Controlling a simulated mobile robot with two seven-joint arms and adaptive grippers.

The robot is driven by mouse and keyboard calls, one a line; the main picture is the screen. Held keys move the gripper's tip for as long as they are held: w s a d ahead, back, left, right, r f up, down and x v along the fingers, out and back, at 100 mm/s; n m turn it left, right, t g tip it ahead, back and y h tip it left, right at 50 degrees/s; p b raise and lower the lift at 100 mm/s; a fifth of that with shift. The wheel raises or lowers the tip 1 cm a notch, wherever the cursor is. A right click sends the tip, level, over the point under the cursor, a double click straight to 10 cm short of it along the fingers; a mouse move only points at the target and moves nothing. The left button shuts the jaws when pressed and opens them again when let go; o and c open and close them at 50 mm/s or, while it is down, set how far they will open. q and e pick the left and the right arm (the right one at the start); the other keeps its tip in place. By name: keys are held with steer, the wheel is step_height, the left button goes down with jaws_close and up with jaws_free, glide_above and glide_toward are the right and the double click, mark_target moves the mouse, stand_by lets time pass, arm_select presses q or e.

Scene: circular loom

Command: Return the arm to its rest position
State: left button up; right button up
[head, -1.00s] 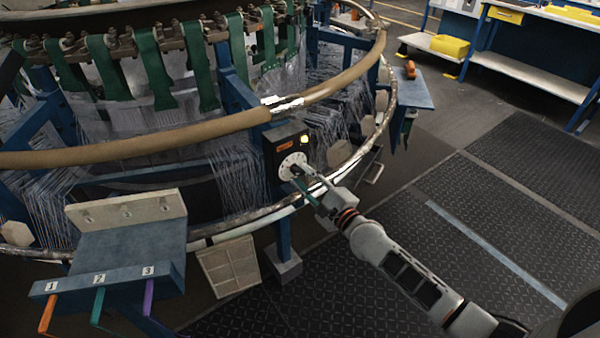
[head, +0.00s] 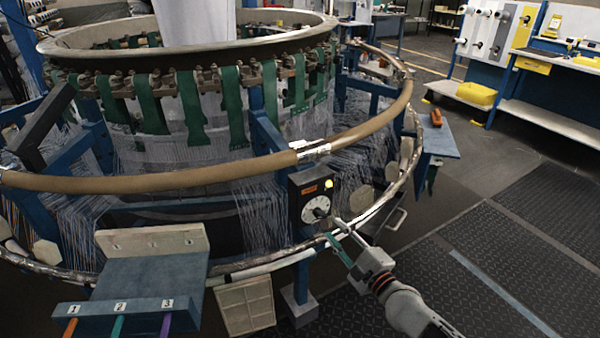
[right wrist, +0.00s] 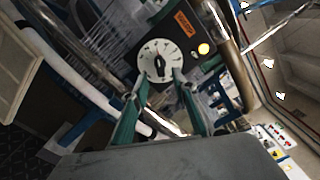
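My right gripper (head: 334,230) is just to the lower right of the control box (head: 308,184) on the loom's rim. Its two green fingers are spread apart and empty. In the right wrist view my right gripper (right wrist: 156,84) frames the white dial (right wrist: 160,61) with a dark pointer knob, and a gap shows between fingertips and knob. The dial also shows in the head view (head: 316,208), with a lit yellow lamp (head: 328,184) above it. My left arm and gripper are not in view.
The circular loom's brown padded ring (head: 180,180) and lower metal rim curve close by my right gripper. A blue stand (head: 130,285) with numbered slots is at the lower left. A blue side shelf (head: 438,138) stands right of the loom. Dark floor mats (head: 500,250) lie clear at right.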

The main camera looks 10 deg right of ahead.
arm_select(q)
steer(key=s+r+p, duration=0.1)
steer(key=p, duration=0.1)
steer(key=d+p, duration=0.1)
steer(key=p, duration=0.1)
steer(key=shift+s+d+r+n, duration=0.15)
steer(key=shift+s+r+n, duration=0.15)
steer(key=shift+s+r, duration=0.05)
arm_select(e)
steer(key=s+f+n+g+h, duration=0.1)
steer(key=s+f+n+g, duration=0.1)
steer(key=s+f+n, duration=0.2)
steer(key=s+f+n+g+h, duration=0.1)
steer(key=s+f+n, duration=0.3)
steer(key=s+n, duration=0.7)
steer(key=s+f+n+g+h, duration=0.1)
steer(key=s+f+n+g, duration=0.2)
steer(key=s, duration=1.2)
step_height(320, 180, down, 2)
steer(key=a+n, duration=0.1)
steer(key=n, duration=0.4)
steer(key=shift+f, duration=0.1)
